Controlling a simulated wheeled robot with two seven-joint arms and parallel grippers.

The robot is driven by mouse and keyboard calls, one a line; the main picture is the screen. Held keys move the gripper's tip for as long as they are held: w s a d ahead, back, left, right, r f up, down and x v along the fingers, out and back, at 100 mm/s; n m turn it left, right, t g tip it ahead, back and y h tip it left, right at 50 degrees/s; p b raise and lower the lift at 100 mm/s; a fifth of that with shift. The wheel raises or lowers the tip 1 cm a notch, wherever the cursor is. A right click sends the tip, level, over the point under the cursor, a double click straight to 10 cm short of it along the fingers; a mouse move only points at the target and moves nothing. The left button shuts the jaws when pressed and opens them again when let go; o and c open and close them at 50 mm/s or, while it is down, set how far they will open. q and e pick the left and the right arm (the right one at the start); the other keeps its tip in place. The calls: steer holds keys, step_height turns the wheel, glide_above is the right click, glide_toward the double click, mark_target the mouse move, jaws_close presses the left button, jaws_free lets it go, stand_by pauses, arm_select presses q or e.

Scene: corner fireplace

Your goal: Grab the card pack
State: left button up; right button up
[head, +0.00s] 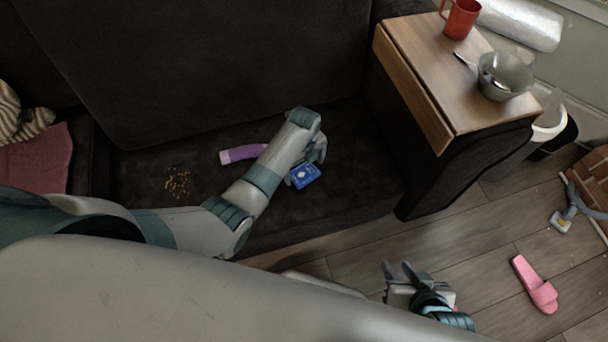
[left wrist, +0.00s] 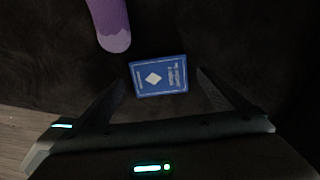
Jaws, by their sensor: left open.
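The card pack (head: 305,175) is a small blue box with a white diamond and lettering. It lies flat on the dark sofa seat. It also shows in the left wrist view (left wrist: 159,76), between and just beyond the two finger lines. My left gripper (head: 316,152) is above the seat right beside the pack; in the left wrist view its two fingers (left wrist: 160,92) are spread apart and hold nothing. My right gripper (head: 405,272) hangs low over the wooden floor, away from the pack, with its fingers apart.
A purple tube-like thing (head: 242,153) lies on the seat left of the pack. Crumbs (head: 178,183) lie further left. A wooden armrest table (head: 428,70) bears a red mug (head: 461,18) and a bowl (head: 504,76). A pink slipper (head: 534,284) lies on the floor.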

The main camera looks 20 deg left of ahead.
mark_target(304, 173)
arm_select(q)
steer(key=shift+f, duration=0.8)
arm_select(e)
steer(key=shift+w+a+r, duration=0.1)
steer(key=shift+w+a, duration=0.1)
steer(key=shift+a, duration=0.1)
arm_select(q)
steer(key=shift+c, duration=0.4)
steer(key=c, duration=1.1)
steer(key=shift+r, duration=0.1)
steer(key=shift+r, duration=0.5)
step_height(304, 173, up, 4)
steer(key=shift+f+p, duration=0.2)
steer(key=shift+p, duration=0.65)
steer(key=s+d+r+p, duration=0.2)
steer(key=s+d+r, duration=0.4)
steer(key=s+d, duration=0.1)
steer(key=shift+s+d+r+p, duration=0.15)
steer(key=shift+s+d+p, duration=0.2)
steer(key=shift+d, duration=0.5)
arm_select(e)
steer(key=s+d+g+h, duration=0.2)
steer(key=s+d+g, duration=0.1)
steer(key=d, duration=0.2)
steer(key=shift+s+d+f, duration=0.3)
steer(key=shift+d, duration=0.05)
